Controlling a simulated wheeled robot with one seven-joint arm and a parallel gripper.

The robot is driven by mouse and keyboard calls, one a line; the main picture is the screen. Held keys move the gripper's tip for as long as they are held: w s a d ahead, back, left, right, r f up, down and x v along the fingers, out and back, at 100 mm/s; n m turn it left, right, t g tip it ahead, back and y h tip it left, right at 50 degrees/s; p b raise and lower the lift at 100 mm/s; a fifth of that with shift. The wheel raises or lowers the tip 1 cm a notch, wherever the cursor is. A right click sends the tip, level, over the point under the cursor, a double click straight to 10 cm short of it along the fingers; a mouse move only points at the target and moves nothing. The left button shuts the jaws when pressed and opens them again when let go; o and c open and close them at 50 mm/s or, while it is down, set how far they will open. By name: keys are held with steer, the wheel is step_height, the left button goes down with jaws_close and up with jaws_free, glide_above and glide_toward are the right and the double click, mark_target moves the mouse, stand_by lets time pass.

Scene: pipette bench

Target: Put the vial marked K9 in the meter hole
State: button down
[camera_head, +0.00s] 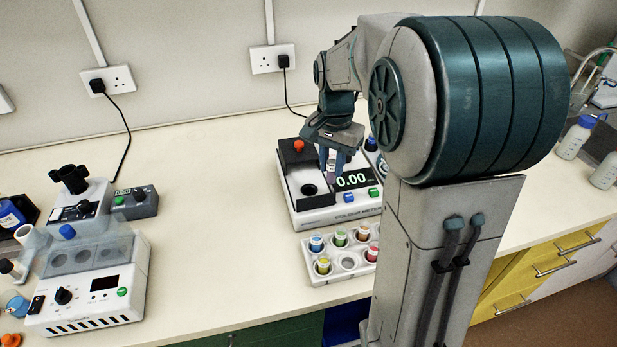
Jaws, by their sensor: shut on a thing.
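The meter (336,212) is a white box with a dark top section, a lit display reading 0.00 and a round dark meter hole (310,189). My gripper (332,165) is above the meter, up and right of the hole in the picture, and apart from it. It is shut on a small vial (331,166), which is mostly hidden between the fingers. Its mark cannot be read, so I cannot tell if it is K9. The white vial rack (318,279) in front of the meter holds several vials with coloured contents; one front middle slot (348,261) looks empty.
An orange-red knob (298,146) stands at the meter's back left. A device with a clear cover (90,285) and a microscope-like instrument (75,200) stand at the left. The bench between them and the meter is clear. Bottles (577,137) stand far right.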

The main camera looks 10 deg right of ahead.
steer(key=shift+w+a+f+p, duration=0.25)
steer(key=shift+w+a+f, duration=0.4)
steer(key=shift+f, duration=0.55)
steer(key=shift+w+a+f+p, duration=0.2)
steer(key=shift+w+a+f, duration=0.4)
steer(key=shift+f, duration=0.65)
steer(key=shift+w+a+f+p, duration=0.25)
steer(key=shift+w+a+f, duration=0.25)
steer(key=shift+a+f, duration=0.5)
steer(key=shift+d+f, duration=0.2)
steer(key=shift+f, duration=0.05)
steer(key=shift+f, duration=0.3)
steer(key=c, duration=1.3)
jaws_free()
steer(key=shift+o, duration=0.2)
steer(key=shift+r, duration=0.1)
step_height(320, 180, up, 12)
steer(key=s+f+n+t, duration=0.2)
steer(key=s+n, duration=0.7)
steer(key=s, duration=1.2)
steer(key=shift+s+t+b, duration=0.15)
steer(key=shift+t+b, duration=0.15)
steer(key=shift+t, duration=0.3)
